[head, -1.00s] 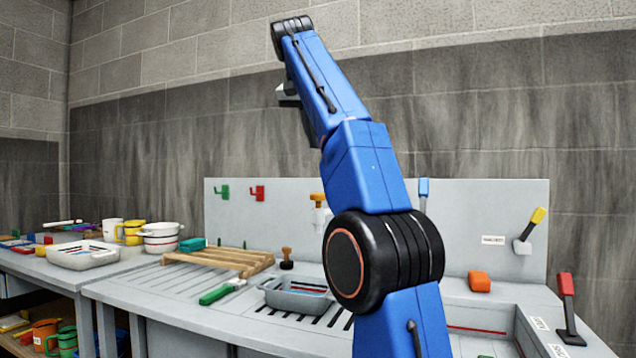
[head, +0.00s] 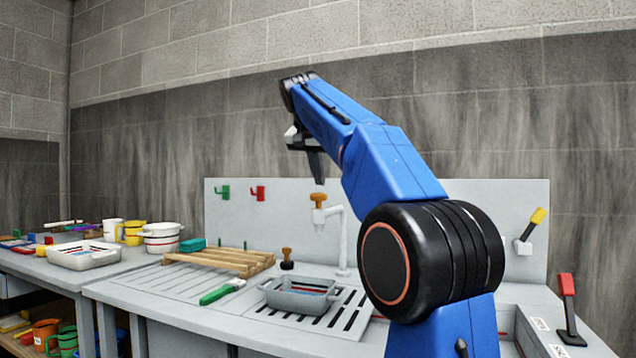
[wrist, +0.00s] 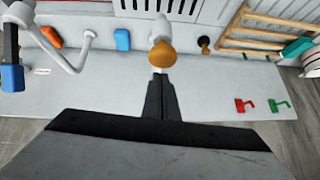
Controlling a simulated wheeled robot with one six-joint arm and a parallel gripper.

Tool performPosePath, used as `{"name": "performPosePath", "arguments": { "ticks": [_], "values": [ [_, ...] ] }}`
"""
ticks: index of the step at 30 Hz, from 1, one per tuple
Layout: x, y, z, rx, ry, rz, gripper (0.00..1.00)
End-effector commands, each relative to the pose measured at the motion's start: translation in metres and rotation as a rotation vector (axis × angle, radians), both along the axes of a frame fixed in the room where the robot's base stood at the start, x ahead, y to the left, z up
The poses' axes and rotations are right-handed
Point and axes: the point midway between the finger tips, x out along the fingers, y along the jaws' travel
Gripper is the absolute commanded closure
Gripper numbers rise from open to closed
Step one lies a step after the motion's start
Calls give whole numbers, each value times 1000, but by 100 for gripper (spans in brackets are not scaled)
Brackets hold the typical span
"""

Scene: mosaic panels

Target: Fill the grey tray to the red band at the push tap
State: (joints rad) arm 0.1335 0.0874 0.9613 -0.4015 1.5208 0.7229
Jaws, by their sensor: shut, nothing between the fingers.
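The grey tray (head: 290,301) stands on the slotted drain area of the counter, below and slightly left of the push tap's spout. Red and dark lines show inside it; I cannot tell its water level. The push tap (head: 341,212) is white with an orange knob (head: 318,197) on top. My gripper (head: 319,178) points down, shut and empty, just above the knob. In the wrist view the shut fingers (wrist: 161,80) end close to the orange knob (wrist: 162,56); I cannot tell whether they touch it.
A green-handled brush (head: 220,291) lies left of the tray. A wooden rack (head: 220,262) and a dark stopper with a brown knob (head: 287,258) stand behind. A red-handled lever (head: 567,300) is at right. Another pale tray (head: 85,258) sits on the left table.

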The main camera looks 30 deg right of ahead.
Motion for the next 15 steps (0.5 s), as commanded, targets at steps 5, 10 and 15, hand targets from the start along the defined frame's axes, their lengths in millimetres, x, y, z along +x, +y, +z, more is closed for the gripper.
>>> {"name": "performPosePath", "arguments": {
  "ticks": [5, 10, 15],
  "values": [
    [0, 2, -13, -1, 1, 0, 100],
    [1, 3, -17, 0, 2, 0, 100],
    [1, 3, -17, 0, 0, 1, 100]
  ]
}}
